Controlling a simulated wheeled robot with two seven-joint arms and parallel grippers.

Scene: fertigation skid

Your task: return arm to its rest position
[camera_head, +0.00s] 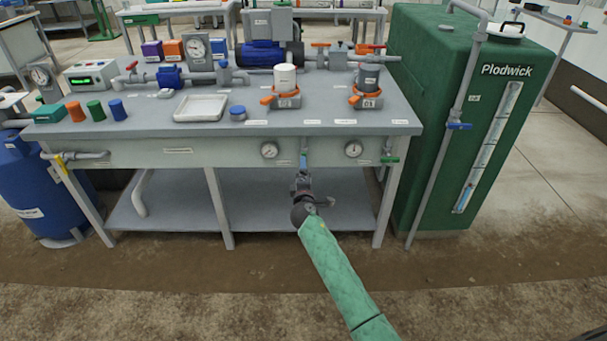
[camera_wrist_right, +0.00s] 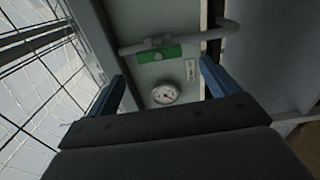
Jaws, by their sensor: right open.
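My right arm, in a green sleeve, comes in from the bottom right of the head view. Its gripper (camera_head: 303,168) is at the bench's front panel, between the two round gauges, below the bench top. In the right wrist view the two blue fingers stand wide apart with nothing between them; the right gripper (camera_wrist_right: 160,76) is open and empty. A green valve handle (camera_wrist_right: 158,55) on a grey pipe and a white gauge (camera_wrist_right: 165,93) show beyond the fingers. My left gripper is not in view.
The grey bench (camera_head: 140,128) carries a white tray (camera_head: 201,108), coloured caps and two orange-collared canisters. A green Plodwick tank (camera_head: 440,110) stands close to the right. A blue cylinder (camera_head: 45,190) stands at the left. The floor in front of the bench is clear.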

